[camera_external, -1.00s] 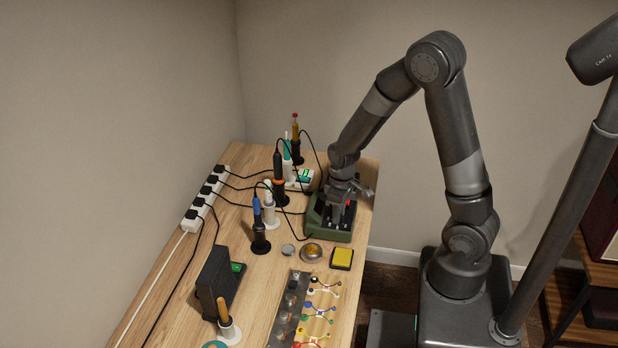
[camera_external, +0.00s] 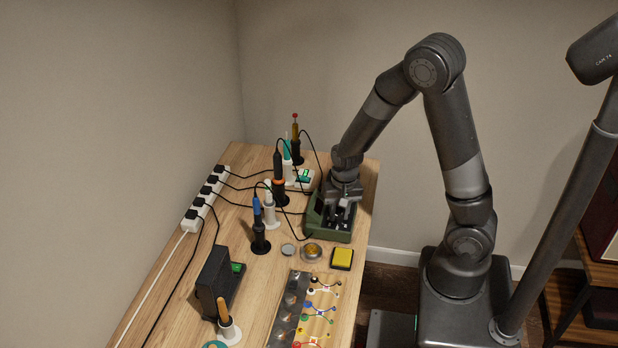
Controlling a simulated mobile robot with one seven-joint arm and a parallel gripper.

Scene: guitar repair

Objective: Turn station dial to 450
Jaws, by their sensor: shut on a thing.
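The green station (camera_external: 324,232) stands near the right edge of the bench, below my gripper. My gripper (camera_external: 340,217) points down onto the station's top face and is shut on the station dial there. The dial itself is mostly hidden by the fingers and wrist, and its setting cannot be read from this view. Small pale and dark parts show on the station's top beside the fingers.
Several irons in stands, such as the blue-handled one (camera_external: 258,222), are left of the station with loose black cables. A yellow pad (camera_external: 342,257) and brass tin (camera_external: 311,251) lie in front. A white power strip (camera_external: 206,200) runs along the left.

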